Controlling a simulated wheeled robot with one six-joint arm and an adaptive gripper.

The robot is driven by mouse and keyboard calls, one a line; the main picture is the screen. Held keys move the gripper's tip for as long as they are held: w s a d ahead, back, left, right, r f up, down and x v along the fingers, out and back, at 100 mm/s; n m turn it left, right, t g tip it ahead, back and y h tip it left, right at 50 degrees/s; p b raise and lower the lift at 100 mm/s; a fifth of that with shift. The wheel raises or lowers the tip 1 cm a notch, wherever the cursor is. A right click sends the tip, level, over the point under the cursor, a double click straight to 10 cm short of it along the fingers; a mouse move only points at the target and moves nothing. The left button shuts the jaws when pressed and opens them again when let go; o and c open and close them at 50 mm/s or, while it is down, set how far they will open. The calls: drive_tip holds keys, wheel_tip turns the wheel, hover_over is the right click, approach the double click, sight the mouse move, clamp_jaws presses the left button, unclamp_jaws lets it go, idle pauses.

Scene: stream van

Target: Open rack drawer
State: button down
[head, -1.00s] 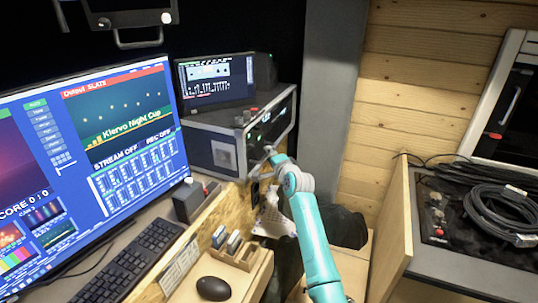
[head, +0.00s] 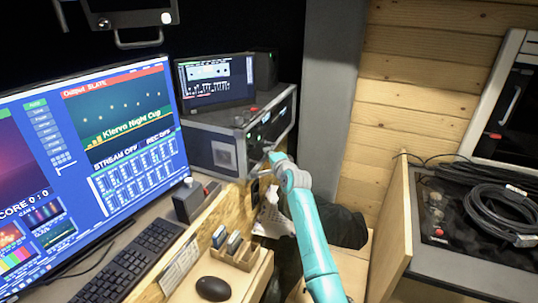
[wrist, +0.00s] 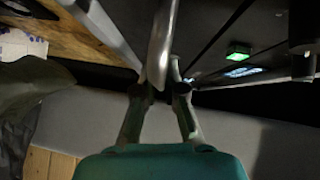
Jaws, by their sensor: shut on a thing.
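The rack case (head: 215,150), a dark box with metal edges, stands on the desk right of the big monitor. Its front faces right and is seen at a steep angle. My gripper (wrist: 160,84) is shut on a pale, rounded metal handle (wrist: 163,40), one finger on each side of it. In the head view my gripper is at the lower part of the rack front, mostly hidden by my turquoise arm. The wrist view shows a dark panel with a lit green button (wrist: 238,52) right of the handle. How far the drawer stands out cannot be told.
A small screen (head: 215,80) and a red button sit on the rack. A black bag (head: 343,226) is behind my arm. A wooden partition (head: 400,232) and coiled cables (head: 500,212) are at right. A mouse (head: 213,288) and card holder (head: 236,252) are at front.

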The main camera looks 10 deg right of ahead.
drive_tip(key=shift+s+d, duration=0.1)
drive_tip(key=s+d, duration=1.1)
drive_tip(key=d, duration=0.4)
drive_tip(key=shift+s+d, duration=0.2)
drive_tip(key=shift+d, duration=0.15)
drive_tip(key=c, duration=1.2)
unclamp_jaws()
drive_tip(key=shift+c, duration=0.2)
drive_tip(key=s+d+r, duration=0.1)
drive_tip(key=s, duration=1)
drive_tip(key=shift+s+d+r, duration=0.3)
drive_tip(key=shift+s+d, duration=0.05)
